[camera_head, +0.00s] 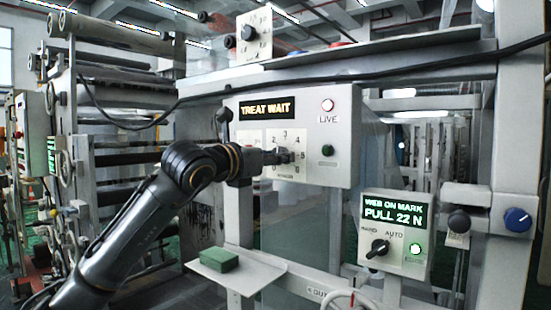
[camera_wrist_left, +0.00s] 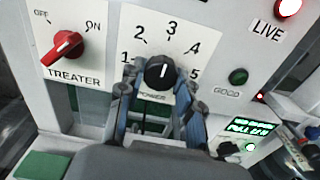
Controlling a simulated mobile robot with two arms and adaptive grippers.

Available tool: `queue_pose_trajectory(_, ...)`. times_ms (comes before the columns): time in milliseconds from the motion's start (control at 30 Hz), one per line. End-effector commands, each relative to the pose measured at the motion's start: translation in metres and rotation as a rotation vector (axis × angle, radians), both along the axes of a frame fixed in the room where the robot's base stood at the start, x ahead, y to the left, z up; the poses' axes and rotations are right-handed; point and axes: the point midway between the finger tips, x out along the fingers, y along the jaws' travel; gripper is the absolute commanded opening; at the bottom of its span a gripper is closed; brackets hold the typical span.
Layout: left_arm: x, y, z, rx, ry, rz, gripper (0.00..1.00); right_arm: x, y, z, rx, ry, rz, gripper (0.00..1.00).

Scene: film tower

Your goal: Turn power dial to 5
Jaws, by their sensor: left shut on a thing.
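In the head view the gripper hides most of the dial. My right gripper is not in view.
The panel's sign (camera_head: 266,108) reads TREAT WAIT. The LIVE lamp (camera_head: 328,105) is lit and the GOOD lamp (camera_wrist_left: 238,76) is dark green. A red TREATER switch (camera_wrist_left: 64,46) sits left of the dial. A green block (camera_head: 219,259) lies on a shelf below.

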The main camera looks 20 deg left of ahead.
Motion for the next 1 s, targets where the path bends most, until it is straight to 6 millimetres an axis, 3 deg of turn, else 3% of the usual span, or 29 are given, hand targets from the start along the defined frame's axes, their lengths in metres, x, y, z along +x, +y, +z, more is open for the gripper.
queue_pose_trajectory(267, 0.000, 0.000, -0.001, 0.148, -0.057, 0.001, 0.03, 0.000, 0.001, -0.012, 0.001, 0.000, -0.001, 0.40)
queue_pose_trajectory(1000, 0.000, 0.001, 0.002, 0.803, -0.296, 0.001, 0.03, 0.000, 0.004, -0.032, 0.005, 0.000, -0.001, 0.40)
